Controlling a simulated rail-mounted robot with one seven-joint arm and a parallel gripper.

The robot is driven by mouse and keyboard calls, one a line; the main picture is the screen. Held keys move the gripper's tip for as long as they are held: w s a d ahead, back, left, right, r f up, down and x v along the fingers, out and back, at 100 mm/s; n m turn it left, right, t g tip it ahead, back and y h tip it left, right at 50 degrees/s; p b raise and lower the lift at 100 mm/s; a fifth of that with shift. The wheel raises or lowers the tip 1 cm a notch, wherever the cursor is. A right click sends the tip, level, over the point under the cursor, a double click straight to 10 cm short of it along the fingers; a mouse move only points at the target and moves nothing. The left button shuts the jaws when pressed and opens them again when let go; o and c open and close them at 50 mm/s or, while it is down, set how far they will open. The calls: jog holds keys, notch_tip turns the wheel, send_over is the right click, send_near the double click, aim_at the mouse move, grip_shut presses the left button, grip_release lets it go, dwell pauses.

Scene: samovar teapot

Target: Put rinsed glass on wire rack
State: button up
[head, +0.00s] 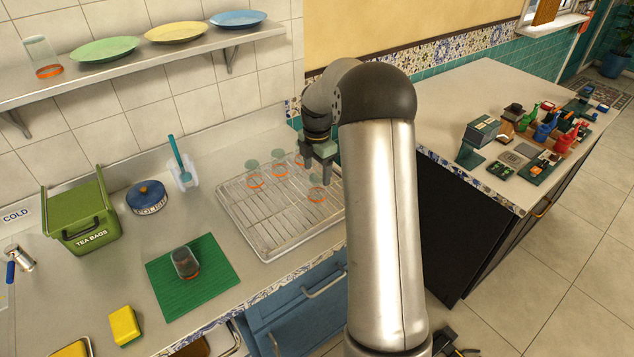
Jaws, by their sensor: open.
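The wire rack (262,222) lies on the counter against the back wall, left of my arm. Several clear glasses with orange rims stand upside down on it. One glass (318,190) is near the rack's right side, directly below my gripper (319,161). Another glass (254,177) stands toward the left, and others are behind, close to the gripper. My gripper is open and points down with nothing visible between its fingers; whether it touches the glass below, I cannot tell. A dark-looking glass (185,262) is on the green ribbed mat (212,283).
A green tea bags box (82,222), a blue-lidded tin (147,198), a teal brush (180,158) in a white holder and a yellow sponge (125,326) are on the counter. A shelf (92,92) with plates and a glass hangs above. The rack's front is clear.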

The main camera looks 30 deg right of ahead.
aim_at(317, 176)
notch_tip(317, 176, up, 7)
jog(key=shift+f+b, duration=0.2)
jog(key=shift+b, duration=0.15)
jog(key=s+a+r+m, duration=0.2)
jog(key=s+a+m, duration=0.3)
jog(key=s+a, duration=0.15)
jog(key=s+a+r+m, duration=0.3)
jog(key=s+a+m, duration=0.15)
jog(key=s, duration=0.35)
jog(key=s+a+f+m, duration=0.2)
jog(key=s+m, duration=0.3)
jog(key=s, duration=0.4)
jog(key=s+a+f+m, duration=0.3)
jog(key=s+a+m, duration=0.1)
jog(key=s, duration=0.6)
jog(key=shift+m+t, duration=0.4)
jog(key=shift+m, duration=0.45)
